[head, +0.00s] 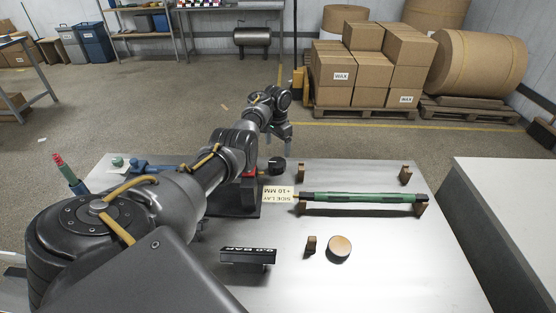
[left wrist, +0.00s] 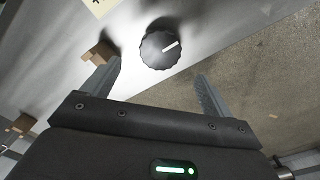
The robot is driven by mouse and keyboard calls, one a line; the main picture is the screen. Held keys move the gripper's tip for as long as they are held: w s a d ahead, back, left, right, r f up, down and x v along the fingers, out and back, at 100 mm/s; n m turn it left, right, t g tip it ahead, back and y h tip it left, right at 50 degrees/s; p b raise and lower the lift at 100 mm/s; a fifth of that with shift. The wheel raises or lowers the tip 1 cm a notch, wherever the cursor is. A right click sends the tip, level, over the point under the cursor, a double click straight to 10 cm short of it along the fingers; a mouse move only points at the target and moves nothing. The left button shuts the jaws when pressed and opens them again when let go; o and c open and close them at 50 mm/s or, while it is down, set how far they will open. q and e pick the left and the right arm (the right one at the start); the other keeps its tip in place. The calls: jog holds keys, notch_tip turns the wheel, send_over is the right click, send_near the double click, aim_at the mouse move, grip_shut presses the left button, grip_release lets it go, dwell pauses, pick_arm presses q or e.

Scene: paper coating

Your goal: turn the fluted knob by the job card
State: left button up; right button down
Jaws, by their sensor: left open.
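The fluted knob (head: 277,165) is black and stands near the far edge of the metal table, just beyond the job card (head: 277,193). The card reads "SIDELAY +10 MM". In the left wrist view the knob (left wrist: 158,52) shows a scalloped rim and a white pointer line aimed to the upper right. A corner of the card (left wrist: 100,5) shows at the top left. My left gripper (head: 281,140) is open and above the knob's far side. In its wrist view the fingers (left wrist: 159,70) stand apart with the knob between and slightly ahead of their tips, not visibly touched. My right gripper is out of view.
A green roller bar (head: 360,197) rests on wooden blocks right of the card. A wooden block (left wrist: 99,54) lies close to one finger in the wrist view. A black "BAR" readout (head: 248,257) and a round disc (head: 339,248) sit nearer.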

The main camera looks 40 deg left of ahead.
aim_at(277, 162)
pick_arm(q)
notch_tip(277, 162, down, 8)
jog(key=b, duration=0.3)
jog(key=shift+f, duration=0.1)
jog(key=shift+c, duration=0.9)
jog(key=c, duration=0.8)
